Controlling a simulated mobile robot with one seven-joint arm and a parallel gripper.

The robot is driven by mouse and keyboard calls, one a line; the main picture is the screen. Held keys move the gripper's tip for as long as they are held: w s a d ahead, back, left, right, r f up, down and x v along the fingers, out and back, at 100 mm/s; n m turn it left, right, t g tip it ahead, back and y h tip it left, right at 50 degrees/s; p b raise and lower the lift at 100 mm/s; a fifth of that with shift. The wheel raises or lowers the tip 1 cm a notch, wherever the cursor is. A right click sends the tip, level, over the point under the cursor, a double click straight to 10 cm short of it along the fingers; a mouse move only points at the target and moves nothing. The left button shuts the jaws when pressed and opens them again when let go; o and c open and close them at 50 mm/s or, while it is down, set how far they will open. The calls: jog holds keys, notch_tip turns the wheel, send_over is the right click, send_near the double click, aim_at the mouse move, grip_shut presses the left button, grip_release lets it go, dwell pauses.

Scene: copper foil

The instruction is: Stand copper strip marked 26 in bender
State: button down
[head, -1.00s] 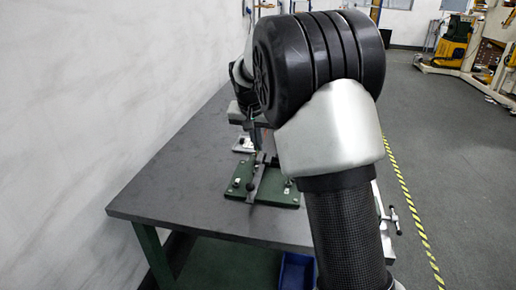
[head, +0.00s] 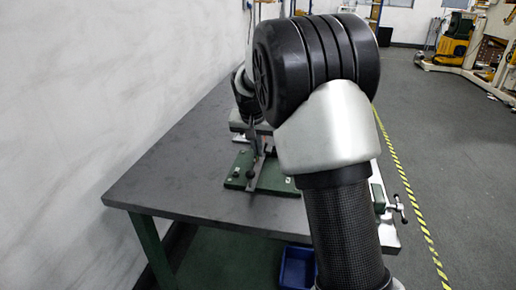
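The bender (head: 236,182), a green base plate with dark metal bars and knobs, sits on the dark table. Its right part is hidden behind my arm. My gripper (head: 254,138) points down just above and behind the bender's dark bar, and its tips overlap the bender in the picture. I cannot tell whether they touch it. My arm's elbow and wrist cover much of the gripper, so its finger gap does not show. I cannot make out a copper strip or the number 26.
The dark table (head: 160,180) has clear room left of the bender, along the pale wall. A vise with a handle (head: 397,208) is at the table's right edge. A blue bin (head: 297,268) is under the front edge. Light-coloured gear lies behind the bender, partly hidden.

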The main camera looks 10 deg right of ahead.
jog(key=shift+f+b, duration=0.8)
jog(key=shift+f, duration=0.65)
dwell(1.8)
jog(key=c, duration=2.4)
grip_release()
jog(key=shift+o, duration=0.2)
jog(key=shift+r, duration=0.1)
jog(key=shift+r+p, duration=1.2)
jog(key=shift+r, duration=0.25)
jog(key=o, duration=0.6)
jog(key=shift+c, duration=0.2)
